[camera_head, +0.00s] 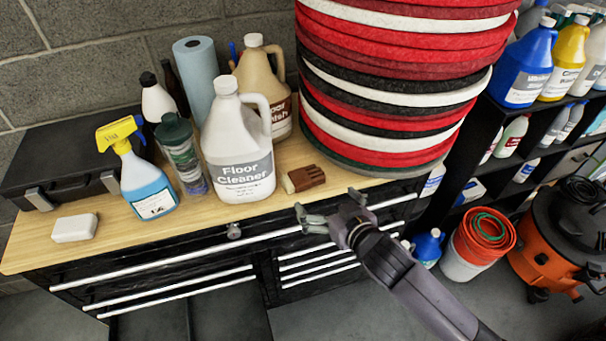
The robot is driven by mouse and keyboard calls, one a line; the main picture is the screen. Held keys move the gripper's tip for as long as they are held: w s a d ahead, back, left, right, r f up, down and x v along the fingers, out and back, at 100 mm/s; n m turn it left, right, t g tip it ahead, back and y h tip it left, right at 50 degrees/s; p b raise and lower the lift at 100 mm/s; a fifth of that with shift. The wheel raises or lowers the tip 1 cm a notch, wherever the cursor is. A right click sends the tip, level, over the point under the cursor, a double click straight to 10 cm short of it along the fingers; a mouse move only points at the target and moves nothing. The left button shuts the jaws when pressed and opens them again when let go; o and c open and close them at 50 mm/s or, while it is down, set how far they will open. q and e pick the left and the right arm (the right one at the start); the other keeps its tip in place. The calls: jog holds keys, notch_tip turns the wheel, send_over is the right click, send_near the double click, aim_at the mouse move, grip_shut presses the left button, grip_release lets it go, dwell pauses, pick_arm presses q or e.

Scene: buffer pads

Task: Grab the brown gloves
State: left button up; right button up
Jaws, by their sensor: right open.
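The brown gloves (307,177) lie on the wooden top of the workbench, between the white floor cleaner jug and the stack of round pads. A pale cuff end shows at their left side. My right gripper (328,208) is in front of the bench's front edge, nearer to me than the gloves and slightly to their right in the picture. Its fingers are spread open with nothing between them. It appears apart from the gloves. My left gripper is out of view.
The floor cleaner jug (237,145) stands just left of the gloves. The tall stack of red, black and white pads (390,85) rises behind and right. A blue spray bottle (145,180) and a white block (75,228) stand farther left. Bare wood (215,220) lies along the front edge.

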aim_at(304, 177)
jog(key=p+x, duration=0.1)
jog(key=x, duration=0.4)
jog(key=shift+w+a+f, duration=0.15)
jog(key=shift+w, duration=0.2)
jog(key=shift+w+a+p, duration=0.3)
jog(key=shift+w+p, duration=0.1)
jog(key=shift+w, duration=0.15)
jog(key=x, duration=0.1)
jog(key=p+x, duration=0.1)
jog(key=x, duration=0.1)
jog(key=shift+w+a+r, duration=0.1)
jog(key=shift+w+r, duration=0.05)
jog(key=shift+r, duration=0.15)
jog(key=shift+w+a+f, duration=0.2)
jog(key=shift+w+f, duration=0.05)
jog(key=shift+w, duration=0.15)
jog(key=shift+c, duration=0.4)
jog(key=c, duration=0.8)
jog(key=shift+c, duration=0.2)
jog(key=shift+r, duration=0.1)
